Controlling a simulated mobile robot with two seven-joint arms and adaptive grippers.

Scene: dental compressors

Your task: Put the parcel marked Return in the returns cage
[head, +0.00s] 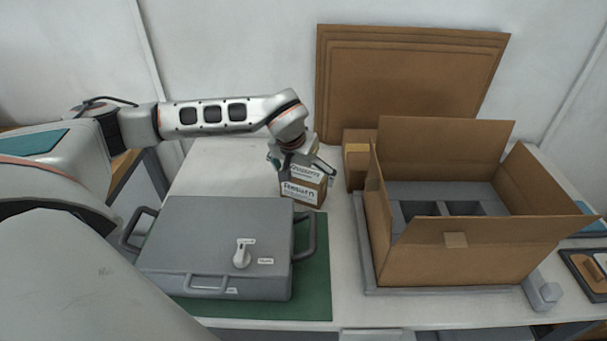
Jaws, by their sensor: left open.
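The parcel marked Return (304,188) is a small brown box with white labels on its top and front. It stands upright on the white table, behind the right end of the grey case. My left gripper (303,167) points down at the parcel from above, its fingers apart around or just over the box top. I cannot tell whether the fingers touch it. My right gripper is not in view. No cage that I can identify as the returns cage shows in this view.
A grey case (205,230) with handles and a white lever lies on a green mat (314,285). An open cardboard box (470,255) with grey inserts stands at right. A small brown carton (357,172) is beside it. Flat cardboard sheets (410,80) lean on the wall.

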